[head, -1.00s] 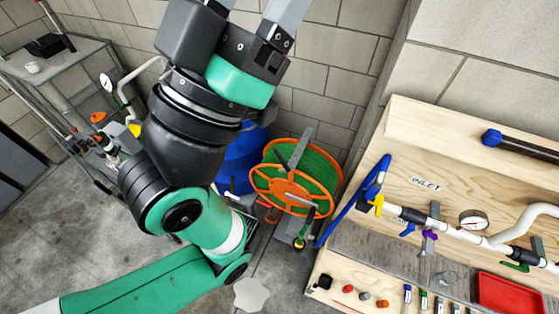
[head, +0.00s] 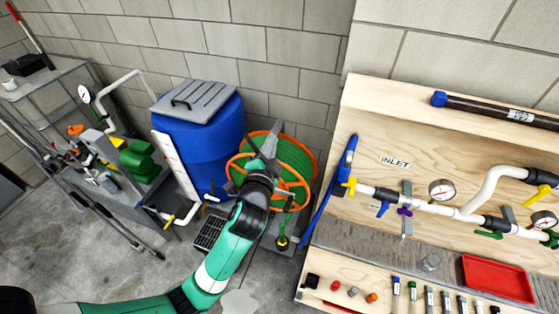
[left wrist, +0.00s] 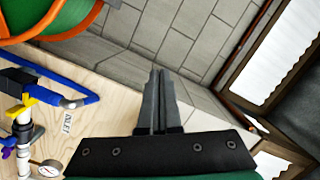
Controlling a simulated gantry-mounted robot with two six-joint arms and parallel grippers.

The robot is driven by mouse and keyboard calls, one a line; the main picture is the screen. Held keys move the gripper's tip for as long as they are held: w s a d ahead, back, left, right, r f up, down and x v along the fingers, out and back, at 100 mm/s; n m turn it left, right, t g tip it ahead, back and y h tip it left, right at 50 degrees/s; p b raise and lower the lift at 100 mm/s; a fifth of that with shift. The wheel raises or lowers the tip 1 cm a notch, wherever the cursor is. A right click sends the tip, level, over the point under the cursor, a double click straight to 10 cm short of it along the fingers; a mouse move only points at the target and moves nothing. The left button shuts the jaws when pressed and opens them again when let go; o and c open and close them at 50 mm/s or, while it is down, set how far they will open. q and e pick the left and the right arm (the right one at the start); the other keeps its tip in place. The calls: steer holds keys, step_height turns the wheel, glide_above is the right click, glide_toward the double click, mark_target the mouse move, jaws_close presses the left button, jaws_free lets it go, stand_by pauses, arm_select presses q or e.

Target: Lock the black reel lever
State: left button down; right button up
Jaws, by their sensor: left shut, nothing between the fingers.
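The hose reel (head: 305,155), an orange-rimmed wheel with green hose, stands against the block wall between the blue barrel and the wooden bench. Part of it also shows at the upper left of the left wrist view (left wrist: 50,18). My left gripper (head: 262,168) is in front of the reel in the head view and covers its middle. In the left wrist view the grey fingers (left wrist: 160,100) are together and empty, apart from the reel rim. I cannot make out the black lever; it may be behind my gripper. My right gripper is out of view.
A blue barrel (head: 205,135) with a grey lid stands left of the reel. A cart (head: 50,85) stands far left.

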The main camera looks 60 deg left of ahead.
arm_select(q)
steer(key=g+b, duration=0.1)
steer(key=g, duration=0.1)
glide_toward(253, 146)
steer(key=w+d+r, duration=0.2)
steer(key=w+r, duration=0.1)
steer(key=shift+w+r, duration=0.15)
steer(key=shift+r, duration=0.05)
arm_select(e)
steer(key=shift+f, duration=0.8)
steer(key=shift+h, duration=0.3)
arm_select(q)
steer(key=w+a, duration=0.1)
steer(key=a, duration=0.1)
steer(key=w+a+f+p, duration=0.1)
steer(key=a, duration=0.2)
steer(key=w+a+f, duration=0.1)
steer(key=w+a, duration=0.1)
steer(key=a, duration=0.1)
steer(key=shift+f+p, duration=0.2)
steer(key=shift+p, duration=0.1)
steer(key=shift+s+a+f, duration=0.15)
steer(key=shift+s+f, duration=0.05)
steer(key=shift+s, duration=0.25)
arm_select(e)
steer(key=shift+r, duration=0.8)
